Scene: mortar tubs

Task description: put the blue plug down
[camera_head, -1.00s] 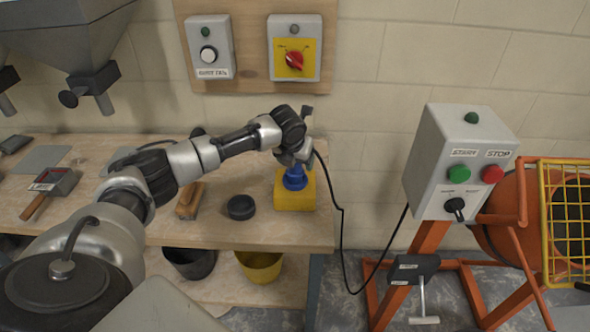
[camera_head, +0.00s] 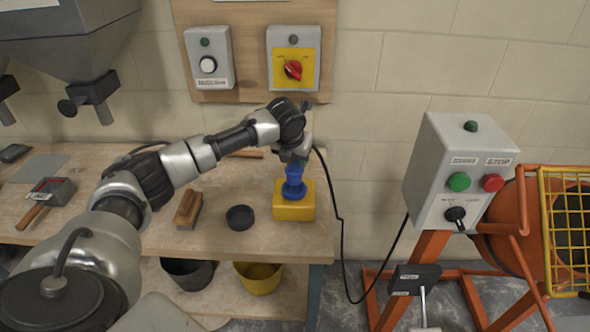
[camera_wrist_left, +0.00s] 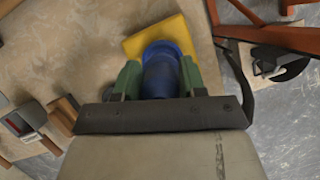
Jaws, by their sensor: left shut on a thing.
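The blue plug (camera_head: 293,185) is upright over the yellow block (camera_head: 294,210) near the right end of the workbench. My left gripper (camera_head: 294,163) is shut on the plug's upper part from above. In the left wrist view the blue plug (camera_wrist_left: 161,72) sits between the green fingers of my left gripper (camera_wrist_left: 161,84), with the yellow block (camera_wrist_left: 172,35) behind it. I cannot tell whether the plug touches the block or is just above it. A black cable hangs beside the gripper. My right gripper is not in view.
On the bench (camera_head: 255,175) are a black round cup (camera_head: 240,217) and a wooden-handled brush (camera_head: 188,209) left of the block. A grey control box (camera_head: 460,175) and an orange mixer (camera_head: 515,230) stand to the right. Two buckets sit on the shelf below.

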